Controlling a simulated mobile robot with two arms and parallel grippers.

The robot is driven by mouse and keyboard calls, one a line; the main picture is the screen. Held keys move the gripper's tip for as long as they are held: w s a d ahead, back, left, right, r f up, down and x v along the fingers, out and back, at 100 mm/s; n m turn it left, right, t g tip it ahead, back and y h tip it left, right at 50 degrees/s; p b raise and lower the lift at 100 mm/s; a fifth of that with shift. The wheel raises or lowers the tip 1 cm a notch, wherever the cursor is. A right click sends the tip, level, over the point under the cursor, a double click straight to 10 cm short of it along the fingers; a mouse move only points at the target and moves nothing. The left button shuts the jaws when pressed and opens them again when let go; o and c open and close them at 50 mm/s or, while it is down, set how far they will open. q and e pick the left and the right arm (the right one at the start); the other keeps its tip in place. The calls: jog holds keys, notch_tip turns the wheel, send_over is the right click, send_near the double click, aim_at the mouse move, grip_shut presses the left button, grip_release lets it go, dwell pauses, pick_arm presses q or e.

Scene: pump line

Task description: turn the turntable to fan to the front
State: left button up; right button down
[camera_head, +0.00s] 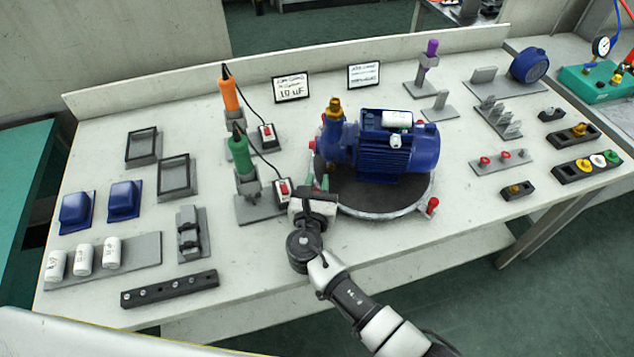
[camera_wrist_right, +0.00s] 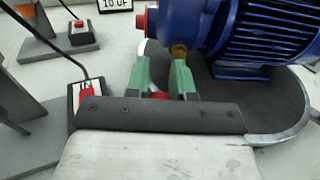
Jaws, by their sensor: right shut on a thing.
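The round dark turntable (camera_head: 372,203) with a pale metal rim lies at the middle of the bench. It carries the blue pump (camera_head: 385,148), with its brass-topped pump end to the left and ribbed motor body to the right. A red peg (camera_head: 433,205) stands at the rim's front right. My right gripper (camera_head: 318,185) is at the rim's front left, shut on another red peg (camera_wrist_right: 158,95), which shows between the green fingertips in the right wrist view. The fingers hide most of this peg. My left gripper is not in view.
Orange (camera_head: 229,95) and green (camera_head: 240,152) tools on stands, with corded red-switch boxes, stand left of the turntable. Racks with small parts and a round blue cover (camera_head: 529,65) are at the right. The bench in front of the turntable is mostly clear.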

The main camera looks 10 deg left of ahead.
jog(key=shift+w+d, duration=0.1)
jog(key=shift+d, duration=0.1)
dwell(0.4)
jog(key=c, duration=1)
grip_release()
jog(key=shift+w, duration=0.1)
jog(key=shift+s, duration=0.2)
jog(key=shift+s+a, duration=0.1)
jog(key=shift+s, duration=0.2)
jog(key=s, duration=1)
jog(key=shift+a+b, duration=0.1)
jog(key=shift+b, duration=0.25)
